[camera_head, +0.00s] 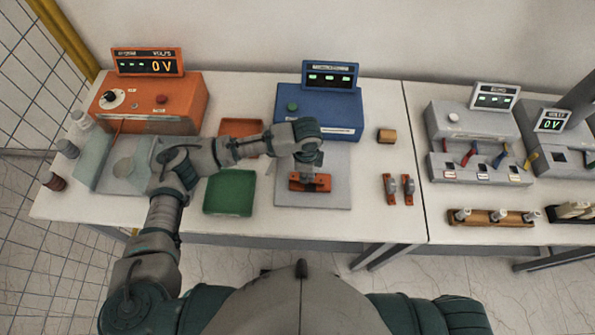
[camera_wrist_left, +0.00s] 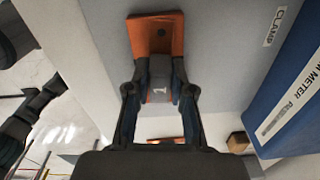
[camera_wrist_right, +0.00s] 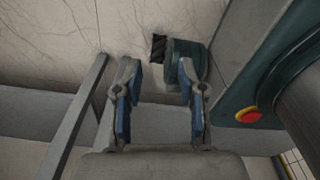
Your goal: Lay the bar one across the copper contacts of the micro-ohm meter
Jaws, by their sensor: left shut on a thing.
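Bar one (camera_head: 298,184) is a flat copper bar with a hole near its end. It lies left to right over the grey plate in front of the blue micro-ohm meter (camera_head: 318,115). My left gripper (camera_head: 312,170) is above it, shut on its grey middle block, marked "1" in the left wrist view (camera_wrist_left: 160,92). The bar's copper end (camera_wrist_left: 155,38) also shows there. The copper contacts are not clearly told apart from the bar, and I cannot tell whether the bar touches them. My right gripper (camera_wrist_right: 160,95) is open and empty, away from the table.
Two similar bars (camera_head: 390,190) lie to the right of the grey plate (camera_head: 335,200). A brown block (camera_head: 387,136) lies behind them. A green tray (camera_head: 229,192) and an orange tray (camera_head: 240,130) are to the left. An orange voltage unit (camera_head: 150,110) stands at the back left.

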